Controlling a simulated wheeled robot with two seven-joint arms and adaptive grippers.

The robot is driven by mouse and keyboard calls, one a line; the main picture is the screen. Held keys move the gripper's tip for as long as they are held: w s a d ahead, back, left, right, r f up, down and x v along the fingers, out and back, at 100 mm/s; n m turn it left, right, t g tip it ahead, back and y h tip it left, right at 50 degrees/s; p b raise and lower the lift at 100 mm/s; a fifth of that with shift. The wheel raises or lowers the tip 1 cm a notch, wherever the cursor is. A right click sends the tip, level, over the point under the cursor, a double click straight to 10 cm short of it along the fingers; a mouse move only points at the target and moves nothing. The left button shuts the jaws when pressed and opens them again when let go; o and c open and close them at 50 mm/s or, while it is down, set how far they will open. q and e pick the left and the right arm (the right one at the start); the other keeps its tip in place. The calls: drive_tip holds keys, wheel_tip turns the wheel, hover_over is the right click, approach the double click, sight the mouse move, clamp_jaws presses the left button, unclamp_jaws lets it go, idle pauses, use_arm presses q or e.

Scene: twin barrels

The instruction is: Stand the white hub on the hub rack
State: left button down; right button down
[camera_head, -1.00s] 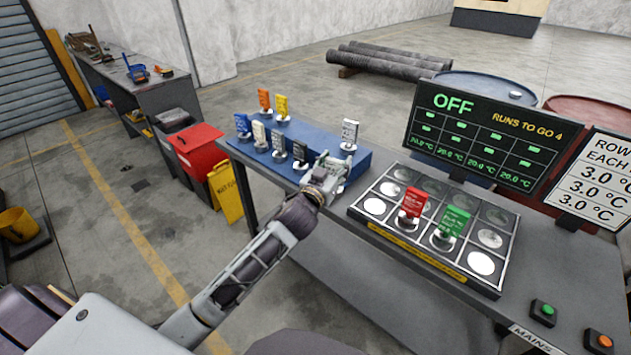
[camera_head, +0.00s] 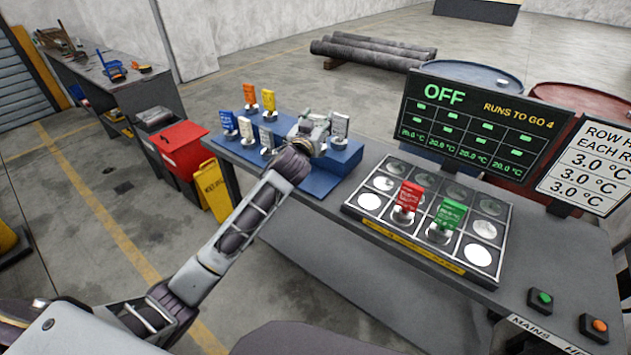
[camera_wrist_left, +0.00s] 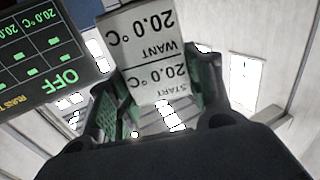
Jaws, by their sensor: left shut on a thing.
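My left gripper (camera_head: 314,122) is shut on the white hub. The hub's white label (camera_wrist_left: 155,55), reading START and WANT 20.0 °C, shows upside down between the fingers in the left wrist view. In the head view the gripper is over the right part of the blue hub rack (camera_head: 318,183) and mostly hides the held hub. I cannot tell whether the hub touches the rack. A pale grey hub (camera_head: 339,125) stands just right of the gripper. My right gripper is not in view.
Orange (camera_head: 249,94), yellow (camera_head: 268,99), blue (camera_head: 227,121) and other hubs stand on the rack's left. Red (camera_head: 408,196) and green (camera_head: 450,214) hubs stand on the gridded tray (camera_head: 405,240). A display (camera_head: 480,125) reading OFF stands behind.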

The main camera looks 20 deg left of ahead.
use_arm(q)
drive_tip(key=shift+w+f, duration=0.25)
drive_tip(key=shift+w+a+f+y, duration=0.2)
drive_tip(key=shift+w+f+y, duration=0.1)
drive_tip(key=shift+f, duration=0.3)
drive_tip(key=shift+w+f, duration=0.1)
drive_tip(key=shift+f, duration=0.2)
drive_tip(key=shift+a+f, duration=0.1)
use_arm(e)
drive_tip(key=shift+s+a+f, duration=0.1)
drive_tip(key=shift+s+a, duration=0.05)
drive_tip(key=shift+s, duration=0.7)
